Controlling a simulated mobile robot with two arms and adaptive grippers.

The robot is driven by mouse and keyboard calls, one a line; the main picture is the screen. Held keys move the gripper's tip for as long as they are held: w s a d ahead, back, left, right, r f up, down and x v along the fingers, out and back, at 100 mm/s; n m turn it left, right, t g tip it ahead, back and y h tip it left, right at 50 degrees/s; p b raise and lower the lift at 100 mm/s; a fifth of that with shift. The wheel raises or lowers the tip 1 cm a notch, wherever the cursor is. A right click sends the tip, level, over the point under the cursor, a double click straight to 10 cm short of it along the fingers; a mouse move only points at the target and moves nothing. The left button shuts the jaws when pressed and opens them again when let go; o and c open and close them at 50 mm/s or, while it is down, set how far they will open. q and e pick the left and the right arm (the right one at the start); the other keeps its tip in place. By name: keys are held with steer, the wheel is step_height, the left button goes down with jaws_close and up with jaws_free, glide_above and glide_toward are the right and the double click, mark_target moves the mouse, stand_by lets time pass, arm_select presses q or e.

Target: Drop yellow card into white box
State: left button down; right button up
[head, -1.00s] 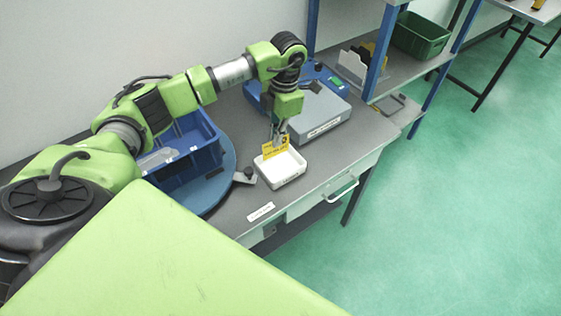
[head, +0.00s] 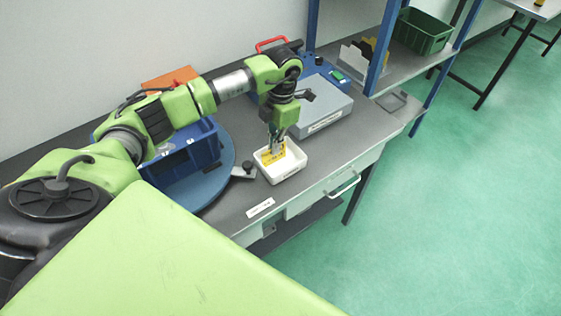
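The white box (head: 283,168) is a small open tray standing on the grey bench near its front edge. The yellow card (head: 270,158) stands tilted, with its lower part inside the box towards the left side. My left gripper (head: 274,148) points down over the box, with its fingers at the upper part of the card. It looks shut on the card, though the fingertips are small in this view. Whether the card's lower edge touches the box floor is hard to tell. My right gripper is out of view.
A blue bin (head: 185,150) stands on a round blue plate (head: 225,180) left of the box. A grey scale-like device (head: 322,108) is close behind it to the right. A small black-topped clamp (head: 245,171) is beside the box. A green crate (head: 421,32) sits on the shelf.

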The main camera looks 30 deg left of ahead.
arm_select(q)
steer(key=c, duration=2.2)
jaws_free()
steer(key=shift+r, duration=0.1)
steer(key=r, duration=0.4)
steer(key=w+r, duration=0.1)
steer(key=r, duration=0.6)
steer(key=shift+w+d+r, duration=0.2)
steer(key=shift+d+r, duration=0.1)
steer(key=shift+r, duration=0.1)
